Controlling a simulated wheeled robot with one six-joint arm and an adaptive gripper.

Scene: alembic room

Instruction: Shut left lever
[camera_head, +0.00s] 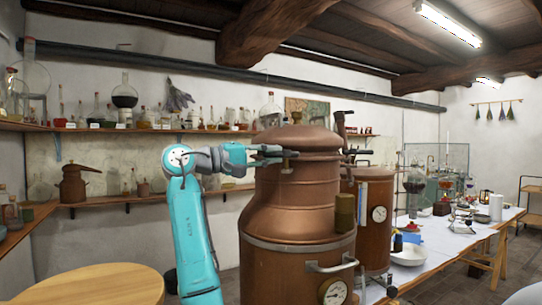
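A large copper still (290,215) with a domed lid (298,138) stands in the middle of the camera_head view. A small lever-like clamp (287,166) sits on the left front of its neck, just below the lid. Another dark clamp (354,152) juts out at the right of the lid. My gripper (284,154) reaches in from the left at lid height, with its fingertips overlapping the left clamp. Whether they touch it, and how far apart the fingers are, is too small to tell. The fingers partly hide the clamp's upper part.
A second copper vessel (376,205) with a gauge stands close behind on the right. A long table (440,262) with glassware and bowls runs along the right. A wooden round table (85,286) is at the lower left. Wall shelves (130,130) hold several bottles.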

